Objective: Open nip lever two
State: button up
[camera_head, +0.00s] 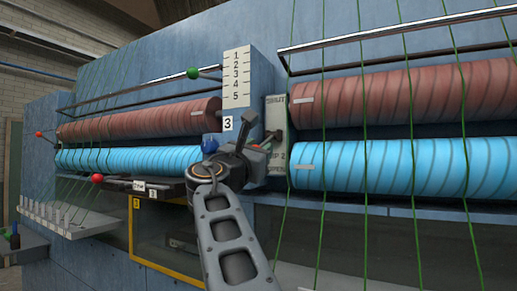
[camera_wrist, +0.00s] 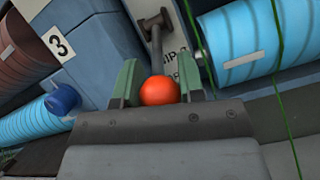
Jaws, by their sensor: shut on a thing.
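The nip 2 lever (camera_wrist: 157,45) is a grey rod with an orange-red ball knob (camera_wrist: 160,91) in the wrist view. My gripper (camera_wrist: 160,88) has its two green fingers on either side of the knob, shut on it. In the head view my gripper (camera_head: 268,146) is in front of the pale lever plate (camera_head: 277,108), which reads SHUT at the top and, partly hidden, NIP 2 and OPEN below. I cannot tell the lever's exact angle against the plate marks.
Brown rollers (camera_head: 390,95) and blue rollers (camera_head: 395,165) with green threads flank the lever plate. A blue knob (camera_head: 209,144) and a 3 label (camera_head: 228,123) are close to my gripper's left. A green-knobbed bar (camera_head: 193,73) and a red knob (camera_head: 97,178) are further left.

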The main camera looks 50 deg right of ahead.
grip_shut()
jog(key=shift+w+d+f+b, duration=0.1)
jog(key=shift+d+f+b, duration=0.15)
jog(key=shift+f+b, duration=0.25)
jog(key=shift+w+d+f+b, duration=0.1)
jog(key=shift+d+f+b, duration=0.15)
jog(key=shift+f, duration=0.3)
jog(key=o, duration=0.5)
grip_release()
jog(key=shift+d, duration=0.15)
jog(key=shift+o, duration=0.5)
jog(key=shift+r, duration=0.1)
jog(key=shift+a, duration=0.2)
jog(key=b+v, duration=0.4)
jog(key=v, duration=0.9)
jog(key=shift+s+a, duration=0.15)
jog(key=shift+a, duration=0.15)
